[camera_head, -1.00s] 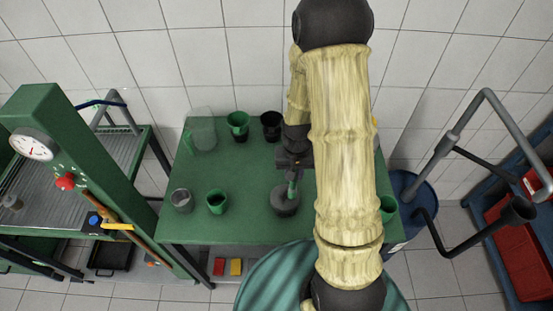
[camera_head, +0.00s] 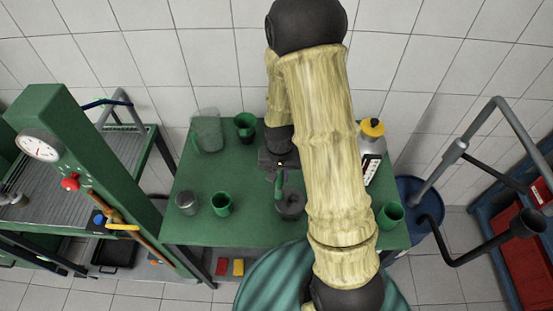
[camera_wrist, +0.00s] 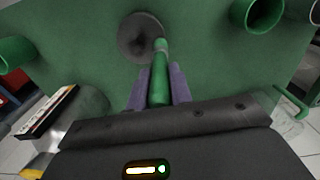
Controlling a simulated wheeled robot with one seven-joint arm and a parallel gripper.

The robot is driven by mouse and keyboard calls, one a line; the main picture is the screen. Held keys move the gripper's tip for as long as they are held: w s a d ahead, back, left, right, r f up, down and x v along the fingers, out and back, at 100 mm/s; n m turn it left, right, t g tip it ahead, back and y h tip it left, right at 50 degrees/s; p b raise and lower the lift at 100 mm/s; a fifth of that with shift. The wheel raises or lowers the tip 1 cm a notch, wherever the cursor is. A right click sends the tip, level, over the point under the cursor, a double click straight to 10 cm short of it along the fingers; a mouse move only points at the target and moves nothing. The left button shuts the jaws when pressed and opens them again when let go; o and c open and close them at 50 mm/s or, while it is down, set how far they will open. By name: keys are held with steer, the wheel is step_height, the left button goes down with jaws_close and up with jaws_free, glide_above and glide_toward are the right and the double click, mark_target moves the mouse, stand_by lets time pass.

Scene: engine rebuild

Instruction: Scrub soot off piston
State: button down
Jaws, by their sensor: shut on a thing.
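My gripper (camera_head: 279,171) is shut on a green-handled tool (camera_head: 281,183), which looks like a brush. In the wrist view the green handle (camera_wrist: 160,80) lies between the two purple-grey fingers (camera_wrist: 158,88). Its far end reaches the edge of a dark, round, sooty piece, likely the piston (camera_head: 291,206), standing on the green table. The piston also shows in the wrist view (camera_wrist: 138,38), just beyond the tool's end. I cannot tell whether the bristles touch it, as the tip is too small to make out.
On the green table (camera_head: 250,233) stand green cups (camera_head: 222,204), a grey metal can (camera_head: 187,203), a clear jug (camera_head: 208,131) and a yellow-capped bottle (camera_head: 371,140). A green press with a gauge (camera_head: 40,146) stands left. A blue barrel (camera_head: 425,208) stands right.

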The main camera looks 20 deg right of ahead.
step_height(320, 180, up, 4)
steer(key=shift+s+r+p, duration=0.1)
steer(key=shift+r+p, duration=0.05)
steer(key=shift+p, duration=1.1)
steer(key=shift+d+r+p, duration=0.25)
steer(key=shift+r+p, duration=0.65)
steer(key=shift+r, duration=0.2)
steer(key=shift+s+a+r+p, duration=0.1)
steer(key=shift+a+r+p, duration=0.05)
steer(key=shift+r+p, duration=0.5)
